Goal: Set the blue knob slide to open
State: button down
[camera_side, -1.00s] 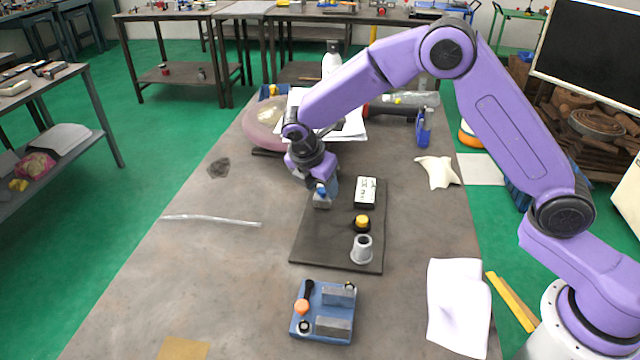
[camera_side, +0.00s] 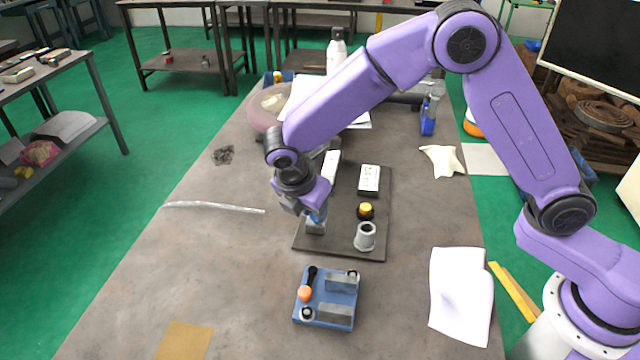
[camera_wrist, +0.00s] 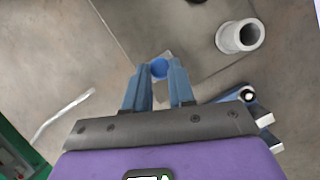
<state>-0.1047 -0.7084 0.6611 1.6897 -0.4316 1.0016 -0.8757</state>
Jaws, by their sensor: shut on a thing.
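The blue knob (camera_wrist: 159,68) sits between my gripper's fingertips in the wrist view. It rides on a grey slide block (camera_side: 315,228) near the front left of a dark plate (camera_side: 345,247). My gripper (camera_side: 317,213) points down and is shut on the knob; its blue fingers mostly hide the knob in the side view. A pale strip (camera_side: 331,166) lies on the plate behind my gripper; any marking on it is too small to read.
On the plate are a white label block (camera_side: 369,180), a yellow knob (camera_side: 366,210) and a grey hollow cylinder (camera_side: 365,237). A blue fixture (camera_side: 343,284) with grey blocks stands in front. A clear strip (camera_side: 213,206) lies left. The table's left front is mostly free.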

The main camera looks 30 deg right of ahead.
jog(key=shift+s+a+f, duration=0.2)
jog(key=shift+s+a, duration=0.2)
jog(key=shift+s, duration=0.1)
jog(key=shift+s+a+f, duration=0.15)
jog(key=shift+s+a, duration=0.25)
jog(key=shift+s, duration=0.1)
jog(key=c, duration=0.9)
grip_release()
jog(key=shift+w+r, duration=0.1)
jog(key=shift+w, duration=0.05)
jog(key=shift+r, duration=0.15)
jog(key=shift+a+r, duration=0.15)
jog(key=shift+r, duration=0.2)
jog(key=v, duration=1.6)
jog(key=shift+r, duration=0.25)
